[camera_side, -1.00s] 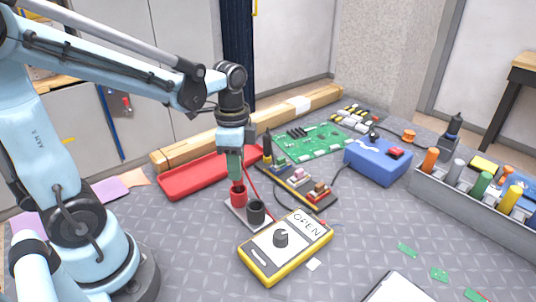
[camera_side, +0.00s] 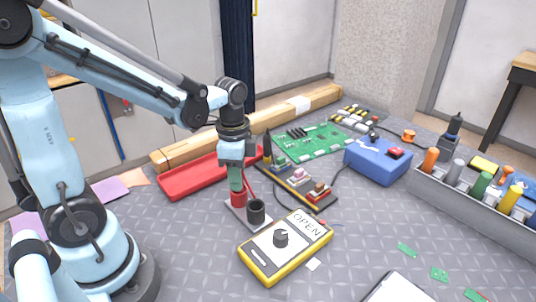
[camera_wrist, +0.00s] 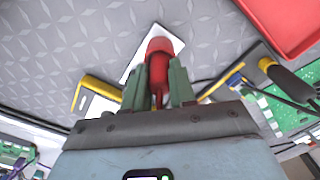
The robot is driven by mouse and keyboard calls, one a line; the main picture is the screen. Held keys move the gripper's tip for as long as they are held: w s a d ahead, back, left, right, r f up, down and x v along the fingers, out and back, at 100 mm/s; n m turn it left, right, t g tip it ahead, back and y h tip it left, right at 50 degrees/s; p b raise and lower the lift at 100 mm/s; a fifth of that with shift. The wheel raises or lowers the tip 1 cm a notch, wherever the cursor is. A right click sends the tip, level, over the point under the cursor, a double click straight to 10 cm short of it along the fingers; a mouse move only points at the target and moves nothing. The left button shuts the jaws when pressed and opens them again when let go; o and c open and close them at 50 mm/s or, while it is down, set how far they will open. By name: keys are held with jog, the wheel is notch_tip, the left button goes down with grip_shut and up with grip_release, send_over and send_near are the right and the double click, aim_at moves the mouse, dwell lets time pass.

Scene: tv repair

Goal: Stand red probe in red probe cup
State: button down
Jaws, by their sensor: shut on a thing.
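In the side view, my gripper (camera_side: 237,184) points straight down with its green fingers right over the red probe cup (camera_side: 238,200), overlapping its top. In the wrist view, my gripper (camera_wrist: 158,88) is shut on the red probe (camera_wrist: 158,92), whose red body shows between the fingers. The red cup (camera_wrist: 164,44) is just beyond the fingertips there. The probe's lower end is hidden, so I cannot tell how deep it sits. A red lead (camera_side: 249,188) shows beside the fingers. The cup stands on a small pale base (camera_side: 236,215).
A black cup (camera_side: 256,211) stands close beside the red one. The yellow multimeter (camera_side: 285,247), reading OPEN, lies in front. A red tray (camera_side: 195,180) is behind to the left, a component board (camera_side: 318,200) to the right, and a blue box (camera_side: 377,163) farther right.

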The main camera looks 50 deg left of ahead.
jog(key=c, duration=0.8)
grip_release()
jog(key=shift+c, duration=0.2)
notch_tip(320, 180, up, 12)
jog(key=s+d+f+n+t, duration=0.1)
jog(key=d+f+n+t, duration=0.2)
jog(key=n+t, duration=0.4)
jog(key=shift+s+d+f+n, duration=0.25)
jog(key=shift+d+f+n, duration=0.15)
jog(key=shift+f+n, duration=0.5)
